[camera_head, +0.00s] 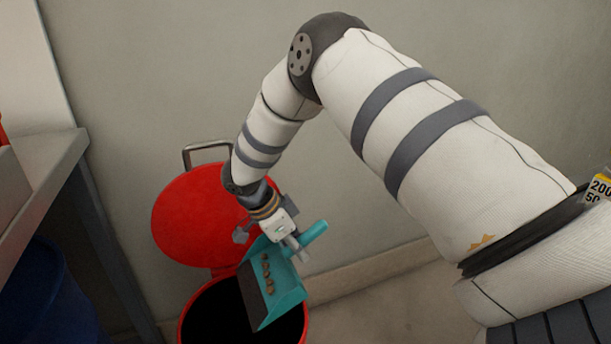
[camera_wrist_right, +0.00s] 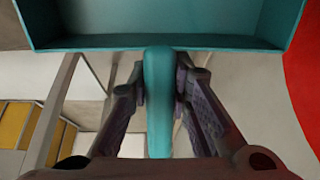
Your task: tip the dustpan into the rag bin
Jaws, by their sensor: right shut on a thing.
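The teal dustpan (camera_head: 286,296) is held over the open rag bin (camera_head: 186,327), tilted with its dark front edge pointing down. Several small brown bits (camera_head: 268,275) lie in a row on the pan. My right gripper (camera_head: 297,247) is shut on the dustpan's teal handle. In the right wrist view the handle (camera_wrist_right: 158,95) runs between the two fingers of my right gripper (camera_wrist_right: 160,105), with the pan (camera_wrist_right: 110,25) beyond. The bin is red with a dark inside, and its round red lid (camera_head: 190,215) stands raised behind. My left gripper is not in view.
A grey bench (camera_head: 45,165) stands at the left, with a dark blue container (camera_head: 40,295) under it. A plain wall rises close behind the bin. Bare floor (camera_head: 385,310) shows to the right of the bin.

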